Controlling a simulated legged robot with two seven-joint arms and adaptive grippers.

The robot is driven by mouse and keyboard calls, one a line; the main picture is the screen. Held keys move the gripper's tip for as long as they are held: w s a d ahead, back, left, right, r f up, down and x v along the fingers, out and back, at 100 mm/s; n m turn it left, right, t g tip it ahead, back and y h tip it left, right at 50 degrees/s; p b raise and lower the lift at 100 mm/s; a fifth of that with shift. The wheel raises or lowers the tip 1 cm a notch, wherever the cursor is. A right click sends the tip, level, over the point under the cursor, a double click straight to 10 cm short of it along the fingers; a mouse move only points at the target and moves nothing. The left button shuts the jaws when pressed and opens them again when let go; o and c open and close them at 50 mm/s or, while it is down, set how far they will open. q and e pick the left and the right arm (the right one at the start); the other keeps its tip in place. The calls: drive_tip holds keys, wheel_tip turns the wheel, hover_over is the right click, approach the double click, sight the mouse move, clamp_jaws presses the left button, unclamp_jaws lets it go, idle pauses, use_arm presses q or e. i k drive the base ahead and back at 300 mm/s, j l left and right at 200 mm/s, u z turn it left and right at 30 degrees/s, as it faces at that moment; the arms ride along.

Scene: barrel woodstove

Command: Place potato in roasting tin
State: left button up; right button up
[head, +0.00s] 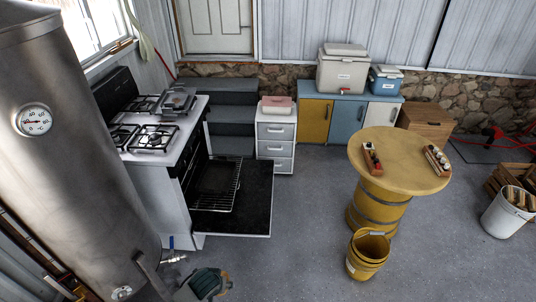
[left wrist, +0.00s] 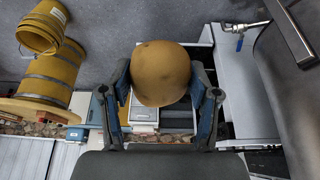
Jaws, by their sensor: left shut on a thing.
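The potato (left wrist: 161,72) is a large yellow-brown lump in the left wrist view. It sits between the two fingers of my left gripper (left wrist: 161,92), which is shut on it. In the head view my left gripper (head: 207,284) is at the bottom edge, in front of the stove and well below the open oven door; I cannot make out the potato clearly there. A dark, shallow tray (head: 214,178), possibly the roasting tin, lies on the pulled-out oven rack. My right gripper is not in view.
The white stove (head: 192,130) has its oven door (head: 250,205) folded down. A large metal tank (head: 75,150) stands at the left. A yellow barrel table (head: 400,160) and yellow buckets (head: 367,255) stand to the right. Floor between door and barrel is clear.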

sight(217, 175)
drive_tip(key=i+l+u, duration=0.1)
drive_tip(key=i, duration=1.75)
